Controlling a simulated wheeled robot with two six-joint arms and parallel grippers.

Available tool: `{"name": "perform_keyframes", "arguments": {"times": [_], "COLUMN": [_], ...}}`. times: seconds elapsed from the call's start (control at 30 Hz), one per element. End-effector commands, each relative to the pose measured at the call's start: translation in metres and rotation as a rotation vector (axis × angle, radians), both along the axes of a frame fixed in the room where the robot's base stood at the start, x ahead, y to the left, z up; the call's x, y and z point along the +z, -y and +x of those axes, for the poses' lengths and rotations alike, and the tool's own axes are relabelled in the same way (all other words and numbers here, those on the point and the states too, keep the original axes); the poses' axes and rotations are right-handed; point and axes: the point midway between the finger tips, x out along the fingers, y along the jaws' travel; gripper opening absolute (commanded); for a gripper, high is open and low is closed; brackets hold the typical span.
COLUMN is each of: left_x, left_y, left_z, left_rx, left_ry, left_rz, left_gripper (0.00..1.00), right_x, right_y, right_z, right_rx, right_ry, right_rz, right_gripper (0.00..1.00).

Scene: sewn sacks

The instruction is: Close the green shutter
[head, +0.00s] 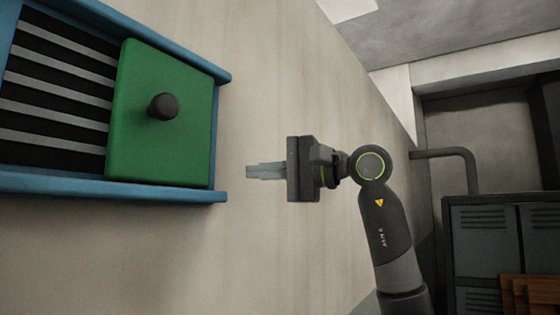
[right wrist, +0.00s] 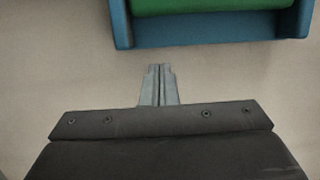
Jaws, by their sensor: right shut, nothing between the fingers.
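The green shutter (head: 165,115) is a flat panel with a dark round knob (head: 163,106), set between two blue rails (head: 120,190) on the wall. It stands at the right part of the frame, and the striped vent (head: 55,85) to its left lies uncovered. My right gripper (head: 250,171) is shut and empty, to the right of the shutter and apart from it, its fingers pointing left. In the right wrist view the shut fingers (right wrist: 158,72) are below the blue frame (right wrist: 210,32) and a strip of the green shutter (right wrist: 205,6). My left gripper is not in view.
The beige wall (head: 270,90) around my right gripper is clear. A bent grey pipe (head: 455,153) and grey lockers (head: 490,240) stand at the right, with brown wooden boards (head: 530,295) at the lower right.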

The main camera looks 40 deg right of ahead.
Motion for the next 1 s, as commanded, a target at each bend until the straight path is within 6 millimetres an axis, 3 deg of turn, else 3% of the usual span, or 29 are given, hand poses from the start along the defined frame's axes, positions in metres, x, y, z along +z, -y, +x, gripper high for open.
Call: {"name": "perform_keyframes", "arguments": {"times": [0.03,0.17,0.37,0.7,1.0], "left_x": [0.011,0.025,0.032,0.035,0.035], "left_y": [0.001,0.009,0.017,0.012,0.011], "left_z": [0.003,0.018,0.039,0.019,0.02], "left_rx": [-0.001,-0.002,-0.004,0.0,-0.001], "left_ry": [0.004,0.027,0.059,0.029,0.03], "left_rz": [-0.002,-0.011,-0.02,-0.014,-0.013], "left_gripper": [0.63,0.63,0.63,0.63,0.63], "right_x": [0.004,0.004,0.002,-0.001,-0.001], "right_y": [-0.008,-0.023,-0.046,-0.058,-0.057], "right_z": [0.011,0.034,0.022,0.017,0.017], "right_rx": [0.004,0.004,0.001,0.0,0.0], "right_ry": [-0.004,-0.004,0.001,-0.002,-0.001], "right_rz": [-0.001,0.001,-0.003,0.0,-0.001], "right_gripper": [0.0,0.0,0.0,0.0,0.0]}}
